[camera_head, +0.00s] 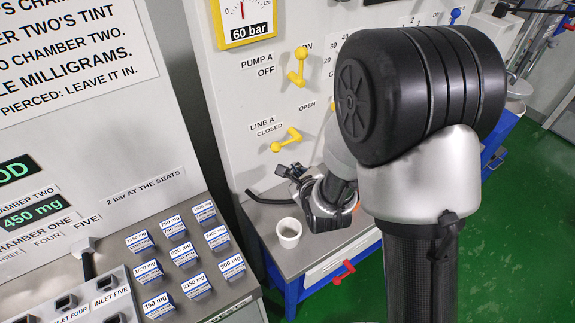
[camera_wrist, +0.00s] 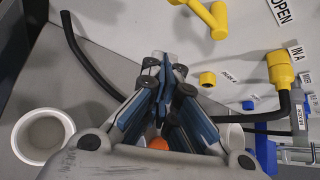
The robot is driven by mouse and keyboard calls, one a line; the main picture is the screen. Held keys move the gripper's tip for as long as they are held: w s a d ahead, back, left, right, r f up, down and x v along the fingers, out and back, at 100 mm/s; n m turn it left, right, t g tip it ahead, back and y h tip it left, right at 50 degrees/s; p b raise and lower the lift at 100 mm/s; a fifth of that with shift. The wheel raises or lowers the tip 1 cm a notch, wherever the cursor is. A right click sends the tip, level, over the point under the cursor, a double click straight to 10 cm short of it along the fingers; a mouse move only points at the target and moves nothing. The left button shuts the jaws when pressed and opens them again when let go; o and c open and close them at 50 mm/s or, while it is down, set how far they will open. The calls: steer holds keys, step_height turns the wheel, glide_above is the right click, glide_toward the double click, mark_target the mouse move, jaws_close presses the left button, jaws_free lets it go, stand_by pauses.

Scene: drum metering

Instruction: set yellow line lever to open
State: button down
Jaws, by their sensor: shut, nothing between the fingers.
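The yellow line lever (camera_head: 288,139) is on the grey panel under the LINE A label. Its handle runs right and slightly up from its pivot, between the CLOSED label (camera_head: 268,127) and the OPEN label (camera_head: 307,106). In the wrist view, a yellow lever (camera_wrist: 212,18) shows at the top, left of an OPEN label (camera_wrist: 282,10). My gripper (camera_head: 288,170) is below the lever in the head view. In the wrist view its fingers (camera_wrist: 163,68) are closed together and empty, apart from the lever.
Another yellow lever, PUMP A (camera_head: 299,68), is above. A black hose (camera_head: 268,197) and a white cup (camera_head: 289,232) are by my gripper. A yellow hose fitting (camera_wrist: 280,70) is at right in the wrist view. Labelled boxes (camera_head: 183,255) stand on the left bench.

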steer(key=w+a, duration=0.1)
steer(key=w, duration=0.1)
steer(key=w+a+r, duration=0.1)
steer(key=a, duration=0.1)
steer(key=shift+w+a, duration=0.1)
steer(key=shift+w, duration=0.3)
steer(key=shift+b, duration=0.3)
